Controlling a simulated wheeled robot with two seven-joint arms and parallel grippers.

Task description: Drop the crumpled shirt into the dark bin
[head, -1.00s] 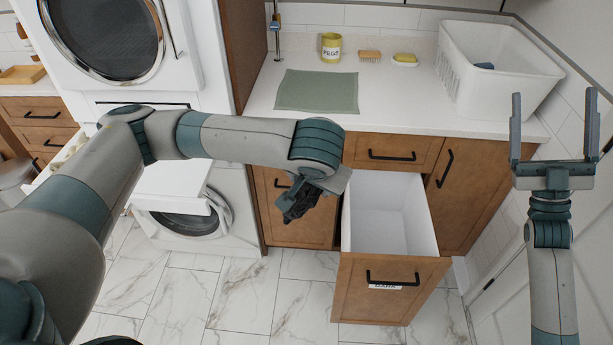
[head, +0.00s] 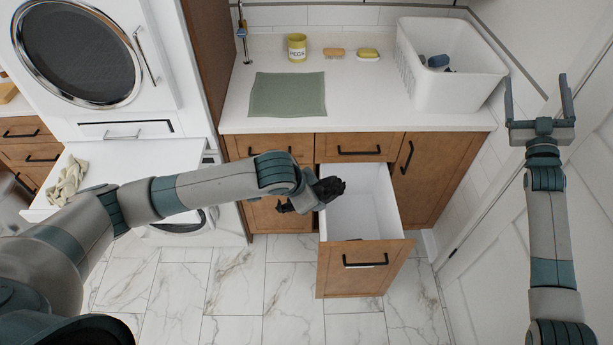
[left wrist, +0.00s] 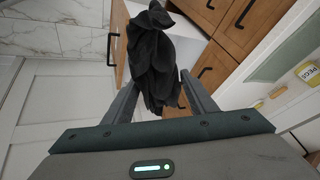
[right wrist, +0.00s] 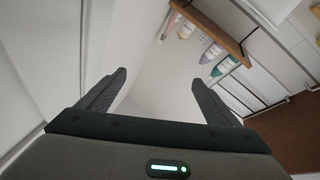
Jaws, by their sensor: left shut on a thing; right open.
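The crumpled shirt is a black bundle (head: 329,189). My left gripper (head: 316,197) is shut on it and holds it up at the left rim of the open pull-out bin. The shirt also shows between the fingers in the left wrist view (left wrist: 153,62). The bin (head: 335,268) has a wooden front, a black handle and a white inside; a small label under the handle is too small to read now. Part of its left wall is hidden by the gripper and shirt. My right gripper (head: 538,82) is open and empty, at the far right.
A white basket (head: 455,88) with blue and dark items stands on the counter (head: 365,110), near a green mat (head: 288,95), a yellow pegs tin (head: 297,47), a brush and soap. A beige cloth (head: 68,181) lies on a white shelf at left. The right wall is close to my right arm.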

